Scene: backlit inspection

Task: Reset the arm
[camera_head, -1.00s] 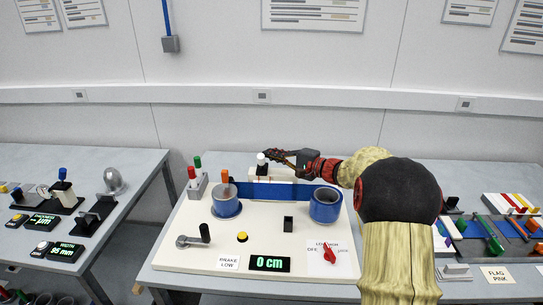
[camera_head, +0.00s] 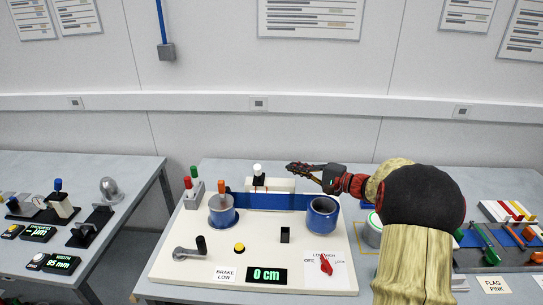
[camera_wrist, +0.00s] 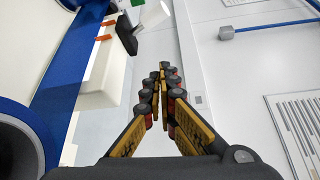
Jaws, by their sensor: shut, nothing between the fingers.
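My gripper (camera_head: 290,167) is raised above the back edge of the white panel (camera_head: 205,265), to the right of a white-knobbed lever (camera_head: 258,170) and apart from it. My arm reaches in from the right. In the wrist view the yellow-and-black fingers of my gripper (camera_wrist: 162,78) are closed with nothing between them. The white block of the lever (camera_wrist: 100,75) shows at upper left there, clear of the fingers.
The panel holds two blue drums (camera_head: 322,216), a crank (camera_head: 190,250), a red switch (camera_head: 326,264) and a display (camera_head: 267,275) reading 0 cm. A grey canister (camera_head: 373,232) stands by my arm. Colored tools (camera_head: 505,232) lie right.

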